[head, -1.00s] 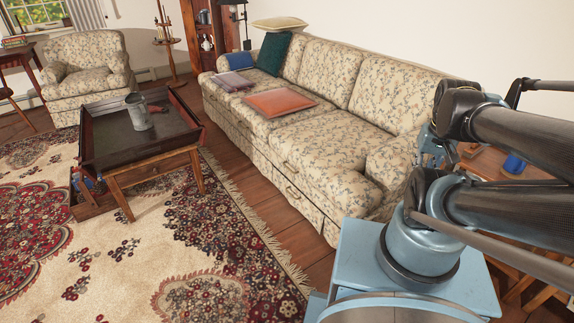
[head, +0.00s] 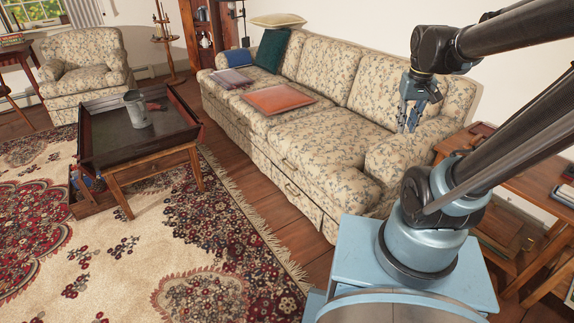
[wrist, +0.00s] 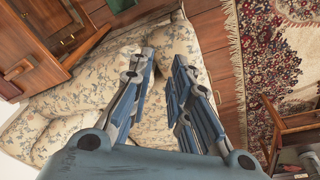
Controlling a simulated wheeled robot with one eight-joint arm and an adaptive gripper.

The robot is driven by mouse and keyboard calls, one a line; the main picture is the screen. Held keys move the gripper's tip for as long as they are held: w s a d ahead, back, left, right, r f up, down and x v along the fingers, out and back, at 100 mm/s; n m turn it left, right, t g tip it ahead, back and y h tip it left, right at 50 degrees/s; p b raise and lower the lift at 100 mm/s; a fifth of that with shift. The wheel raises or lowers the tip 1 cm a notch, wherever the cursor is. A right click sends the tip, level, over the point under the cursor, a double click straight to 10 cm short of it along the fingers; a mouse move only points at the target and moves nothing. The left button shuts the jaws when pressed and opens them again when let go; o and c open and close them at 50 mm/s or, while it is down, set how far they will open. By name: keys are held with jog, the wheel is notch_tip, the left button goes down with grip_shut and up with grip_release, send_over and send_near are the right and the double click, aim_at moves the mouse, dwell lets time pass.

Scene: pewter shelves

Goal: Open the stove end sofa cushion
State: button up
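The floral sofa (head: 375,85) stands along the wall in the head view, with several seat and back cushions. Its near-end seat cushion (head: 335,145) lies flat beside the near armrest. Dark handle-like fittings (head: 292,190) show on the sofa's front. My gripper (head: 405,128) hangs fingers down in front of the near back cushion, by the near armrest. Whether it touches the sofa is unclear. In the wrist view, my gripper (wrist: 165,57) has its two fingers apart with nothing between them, and the sofa (wrist: 90,85) lies beyond. No stove is identifiable.
A wooden coffee table (head: 150,172) holding a grey pitcher (head: 136,110) stands on the patterned rug (head: 195,235). A wooden side table (head: 520,180) stands at the right.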

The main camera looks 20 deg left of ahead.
jog(key=w+a+n, duration=0.2)
jog(key=w+a, duration=0.7)
jog(key=w, duration=0.4)
jog(key=n+h, duration=0.1)
jog(key=n, duration=0.4)
send_over(287, 165)
jog(key=s+a, duration=0.2)
jog(key=s, duration=0.1)
notch_tip(287, 165, down, 30)
jog(key=w+f, duration=0.1)
jog(key=f, duration=0.4)
jog(key=d+f, duration=0.1)
jog(key=f, duration=0.5)
jog(key=w+d+f, duration=0.1)
jog(key=f, duration=0.4)
jog(key=shift+w+f, duration=0.15)
jog(key=shift+w, duration=0.2)
grip_shut()
